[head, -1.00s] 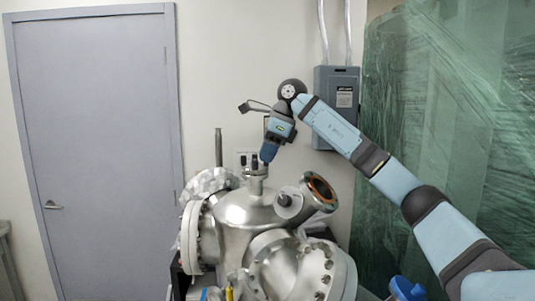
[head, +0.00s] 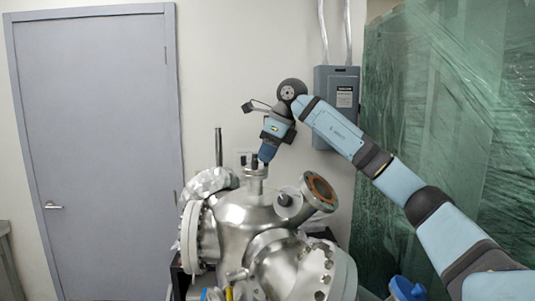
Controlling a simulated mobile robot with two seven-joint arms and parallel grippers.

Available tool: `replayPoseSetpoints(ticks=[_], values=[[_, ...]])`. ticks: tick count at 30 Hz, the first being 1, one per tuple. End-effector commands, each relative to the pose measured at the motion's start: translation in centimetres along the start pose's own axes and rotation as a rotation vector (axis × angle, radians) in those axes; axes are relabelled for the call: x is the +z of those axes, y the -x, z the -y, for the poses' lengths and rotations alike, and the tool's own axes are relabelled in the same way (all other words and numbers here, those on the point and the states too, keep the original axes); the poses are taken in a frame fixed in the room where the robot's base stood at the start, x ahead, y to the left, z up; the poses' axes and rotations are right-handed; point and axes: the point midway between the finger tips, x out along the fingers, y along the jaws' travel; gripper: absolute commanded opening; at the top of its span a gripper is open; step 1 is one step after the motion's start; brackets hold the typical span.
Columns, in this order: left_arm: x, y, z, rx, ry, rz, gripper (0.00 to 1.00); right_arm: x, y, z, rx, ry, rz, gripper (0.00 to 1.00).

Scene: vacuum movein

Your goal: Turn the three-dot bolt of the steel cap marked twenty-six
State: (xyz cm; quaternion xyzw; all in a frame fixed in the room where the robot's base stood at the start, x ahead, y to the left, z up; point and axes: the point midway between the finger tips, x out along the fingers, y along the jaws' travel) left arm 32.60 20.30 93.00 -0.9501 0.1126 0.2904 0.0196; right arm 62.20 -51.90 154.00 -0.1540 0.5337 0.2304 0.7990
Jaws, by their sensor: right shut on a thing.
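A steel vacuum chamber (head: 247,215) stands in the lower middle of the head view. A small steel cap (head: 256,172) sits on its top port, with dark bolts (head: 254,160) standing up from it. My right gripper (head: 265,163) points down at the right side of this cap and is shut on one of its bolts. The fingertips are small and partly merged with the bolt. The number on the cap and the dots on the bolts are too small to read. My left gripper is out of view.
An angled port with a copper-coloured ring (head: 319,190) and large bolted flanges (head: 308,276) surround the top port. A thin upright rod (head: 218,147) stands behind at the left. A grey electrical box (head: 337,107) hangs on the wall behind my right arm. Green wrapped sheeting (head: 430,140) fills the right.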

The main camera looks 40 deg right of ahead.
Motion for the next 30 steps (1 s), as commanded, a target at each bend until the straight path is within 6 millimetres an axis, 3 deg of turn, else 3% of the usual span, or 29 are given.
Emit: replayPoseSetpoints(ticks=[1,2,5,17,30], values=[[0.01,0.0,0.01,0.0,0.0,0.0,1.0,0.01,0.03,0.0,0.0,0.0,0.001,0.0],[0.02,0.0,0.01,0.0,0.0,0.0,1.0,0.01,0.03,0.0,0.0,0.0,0.001,0.2],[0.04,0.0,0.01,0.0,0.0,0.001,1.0,0.01,0.02,0.01,0.0,0.0,0.0,0.41],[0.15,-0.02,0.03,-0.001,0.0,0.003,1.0,0.0,0.01,0.05,0.022,0.049,0.0,0.41],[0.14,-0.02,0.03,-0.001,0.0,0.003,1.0,0.15,-0.04,0.15,0.238,0.564,0.0,0.41]])
